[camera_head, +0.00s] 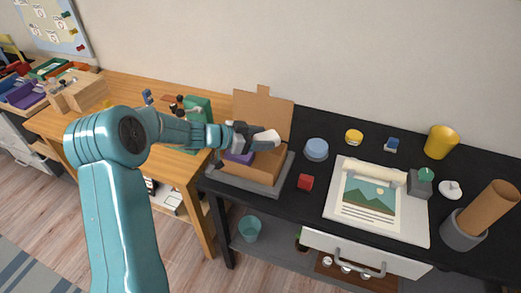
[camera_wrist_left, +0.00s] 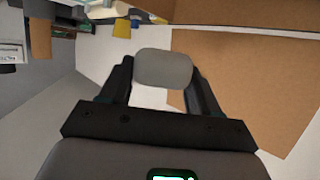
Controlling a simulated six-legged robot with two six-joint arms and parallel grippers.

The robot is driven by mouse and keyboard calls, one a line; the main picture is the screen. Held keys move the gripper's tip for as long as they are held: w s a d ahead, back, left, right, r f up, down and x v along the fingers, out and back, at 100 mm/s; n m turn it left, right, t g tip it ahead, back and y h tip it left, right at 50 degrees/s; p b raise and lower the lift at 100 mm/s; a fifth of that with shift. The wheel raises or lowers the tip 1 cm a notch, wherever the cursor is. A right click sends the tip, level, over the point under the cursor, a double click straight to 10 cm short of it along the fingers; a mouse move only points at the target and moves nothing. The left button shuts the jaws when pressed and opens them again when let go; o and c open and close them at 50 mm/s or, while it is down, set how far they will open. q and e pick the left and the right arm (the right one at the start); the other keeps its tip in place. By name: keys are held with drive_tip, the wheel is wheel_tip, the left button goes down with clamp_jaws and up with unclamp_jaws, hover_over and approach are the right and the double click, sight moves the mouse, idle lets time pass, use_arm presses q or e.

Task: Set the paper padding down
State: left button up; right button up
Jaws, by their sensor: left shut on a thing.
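The paper padding (camera_head: 268,138) is a small pale rounded pad. My left gripper (camera_head: 254,134) is shut on it and holds it above an open cardboard box (camera_head: 262,168). In the left wrist view the padding (camera_wrist_left: 163,69) shows grey between the two fingers. The box's back flap (camera_head: 262,112) stands upright behind the gripper. A purple thing (camera_head: 238,157) shows inside the box, on its left side. The gripper and the front wall hide part of the box's inside. My right gripper is not in view.
The box stands on a grey tray (camera_head: 243,184) at the left of a black table. A white board with a picture (camera_head: 370,201) lies further right. A wooden desk (camera_head: 128,94) adjoins at left.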

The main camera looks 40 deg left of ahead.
use_arm(q)
drive_tip(key=shift+f, duration=2)
drive_tip(key=shift+f+b, duration=0.2)
drive_tip(key=shift+b, duration=0.1)
drive_tip(key=o, duration=1)
